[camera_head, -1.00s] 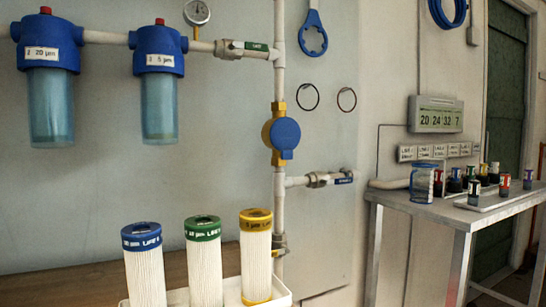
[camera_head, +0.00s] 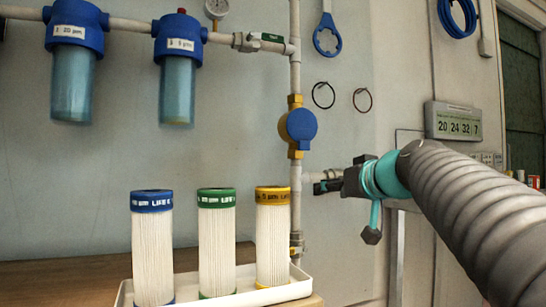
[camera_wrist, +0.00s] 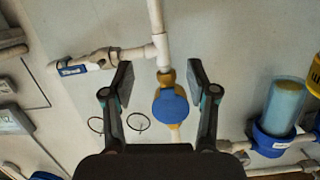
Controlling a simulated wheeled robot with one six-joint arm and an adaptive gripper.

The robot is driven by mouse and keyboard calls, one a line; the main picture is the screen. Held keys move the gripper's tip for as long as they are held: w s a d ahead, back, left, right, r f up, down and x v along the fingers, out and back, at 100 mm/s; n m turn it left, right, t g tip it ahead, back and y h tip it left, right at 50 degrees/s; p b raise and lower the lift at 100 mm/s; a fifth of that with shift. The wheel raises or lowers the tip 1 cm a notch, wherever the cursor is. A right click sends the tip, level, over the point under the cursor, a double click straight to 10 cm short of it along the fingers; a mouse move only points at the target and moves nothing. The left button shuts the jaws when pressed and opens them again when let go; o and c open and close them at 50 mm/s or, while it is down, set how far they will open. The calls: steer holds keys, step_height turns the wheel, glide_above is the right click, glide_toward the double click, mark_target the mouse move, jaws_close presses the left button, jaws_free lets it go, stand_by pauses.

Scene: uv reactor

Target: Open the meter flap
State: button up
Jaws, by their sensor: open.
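The meter is a brass body (camera_head: 284,122) on the vertical white pipe, with a round blue flap (camera_head: 301,125) on its front. The flap looks closed and hides the dial. My gripper (camera_head: 320,187) is below and to the right of the meter in the head view, apart from it. In the wrist view my gripper (camera_wrist: 160,82) is open and empty. Its two fingers stand on either side of the blue flap (camera_wrist: 170,107) in the picture, without visible contact.
Three white filter cartridges with a blue (camera_head: 152,201), a green (camera_head: 216,197) and a yellow cap (camera_head: 272,194) stand in a white tray (camera_head: 228,295) below. A side pipe with a valve (camera_wrist: 85,67) branches near my fingers.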

steer(key=n+t+y, duration=0.1)
steer(key=n+t, duration=0.1)
glide_toward(305, 148)
steer(key=s, duration=0.3)
steer(key=x, duration=0.9)
steer(key=d+p+x, duration=0.1)
steer(key=x, duration=0.3)
steer(key=shift+w+a, duration=0.15)
steer(key=shift+w, duration=0.3)
jaws_close()
